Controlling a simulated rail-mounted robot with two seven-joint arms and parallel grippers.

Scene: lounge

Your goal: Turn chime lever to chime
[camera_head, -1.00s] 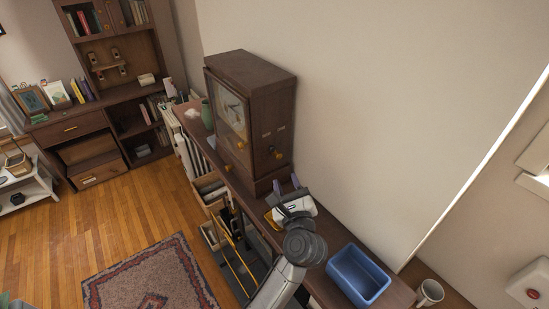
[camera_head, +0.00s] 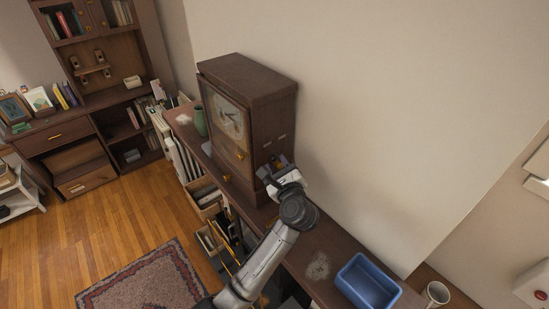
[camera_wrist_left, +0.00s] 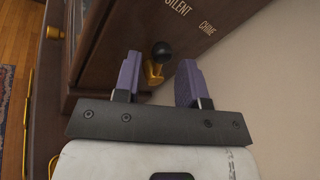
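The dark wooden clock cabinet (camera_head: 255,85) stands on a long wooden sideboard, its glazed dial front facing left. In the left wrist view its side panel (camera_wrist_left: 140,22) carries the words SILENT and CHIME. Below them is the chime lever (camera_wrist_left: 161,52), with a black knob on a brass base; the knob leans up toward SILENT. My left gripper (camera_wrist_left: 157,78) is open, its purple fingers apart with the lever showing between them; I cannot tell whether either touches it. In the head view the left gripper (camera_head: 275,170) is at the cabinet's side and hides the lever.
A blue bin (camera_head: 367,283) and a white mug (camera_head: 436,293) stand at the sideboard's near end. A pale patch (camera_head: 318,265) marks the sideboard top (camera_head: 300,248). A green vase (camera_head: 200,121) stands beyond the cabinet. The wall is close behind.

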